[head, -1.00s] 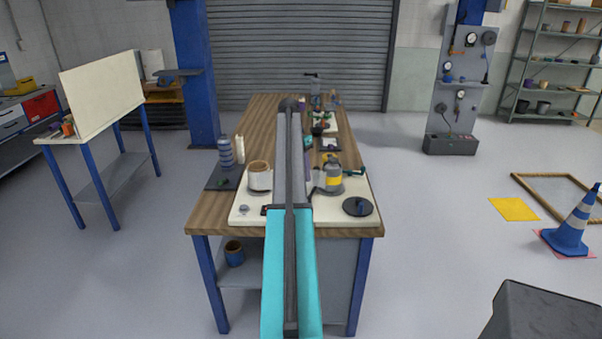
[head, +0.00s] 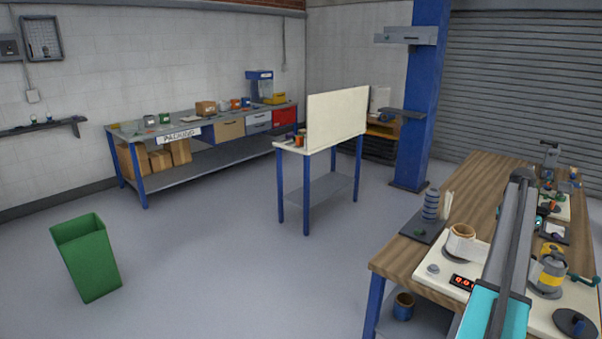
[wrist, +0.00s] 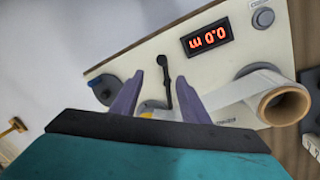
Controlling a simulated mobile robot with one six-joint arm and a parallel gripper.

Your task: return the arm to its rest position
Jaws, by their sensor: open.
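My arm (head: 507,255), teal near its base and grey beyond, reaches out over the wooden bench (head: 400,258) in the head view. My gripper (wrist: 162,92) shows two purple fingers spread apart in the wrist view, with nothing held between them. A black lever (wrist: 166,80) stands out close to the fingers, over a cream board (wrist: 165,50); I cannot tell how near it is. My gripper cannot be made out in the head view, where my arm covers part of the bench.
A film roll (wrist: 280,102) with a brown core lies right of my gripper, near a red-lit display (wrist: 207,39). A yellow-and-grey device (head: 548,272) stands on the board. A panel table (head: 318,152), packing bench (head: 212,128) and green bin (head: 86,256) stand left; open floor lies between.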

